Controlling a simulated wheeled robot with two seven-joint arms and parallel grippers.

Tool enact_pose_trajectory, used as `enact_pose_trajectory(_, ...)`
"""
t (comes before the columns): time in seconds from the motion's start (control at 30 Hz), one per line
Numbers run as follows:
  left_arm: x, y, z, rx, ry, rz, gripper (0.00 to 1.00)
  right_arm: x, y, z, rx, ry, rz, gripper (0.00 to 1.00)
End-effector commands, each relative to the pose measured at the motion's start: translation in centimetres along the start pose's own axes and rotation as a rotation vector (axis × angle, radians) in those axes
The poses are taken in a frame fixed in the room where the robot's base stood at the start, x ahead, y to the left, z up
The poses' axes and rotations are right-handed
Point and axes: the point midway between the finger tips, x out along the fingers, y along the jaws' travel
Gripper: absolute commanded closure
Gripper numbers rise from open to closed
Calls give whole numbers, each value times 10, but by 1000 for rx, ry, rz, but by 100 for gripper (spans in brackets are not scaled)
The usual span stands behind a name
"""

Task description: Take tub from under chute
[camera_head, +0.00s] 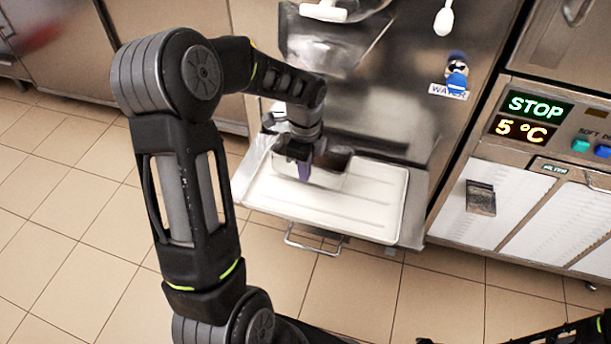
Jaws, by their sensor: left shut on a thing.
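My left gripper (308,168) reaches in from the left and points down over the white tray (378,215) at the front of the batch freezer. It is shut on the tub (330,180), a pale container low over the tray and mostly hidden by the gripper. I cannot tell whether the tub touches the tray. The metal chute (325,50) is on the freezer front, above and behind the gripper. A small purple patch shows between the fingers. Of my right arm only dark parts show at the bottom right edge; its gripper is not visible.
The freezer front (390,110) rises right behind the tray. A metal handle (312,245) sticks out below the tray. At right stands a unit with a STOP display (538,106) and white panels. The tiled floor (70,230) is clear at left and in front.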

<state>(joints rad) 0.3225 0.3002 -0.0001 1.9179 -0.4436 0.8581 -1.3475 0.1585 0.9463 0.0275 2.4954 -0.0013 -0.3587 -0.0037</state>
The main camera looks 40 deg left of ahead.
Motion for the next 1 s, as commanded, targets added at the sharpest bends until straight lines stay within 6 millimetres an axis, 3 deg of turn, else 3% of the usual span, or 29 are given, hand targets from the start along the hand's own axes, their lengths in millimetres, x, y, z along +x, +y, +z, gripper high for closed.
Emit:
enact_pose_trajectory(0.1,-28,-1,0,1,-1,-5,100,-6,-2,0,0,0,0,64)
enact_pose_trajectory(0.3,-52,-1,0,0,0,-3,100,-10,-4,0,0,0,0,64)
enact_pose_trajectory(1.0,-56,0,0,1,0,-1,100,-9,-4,0,0,0,0,64)
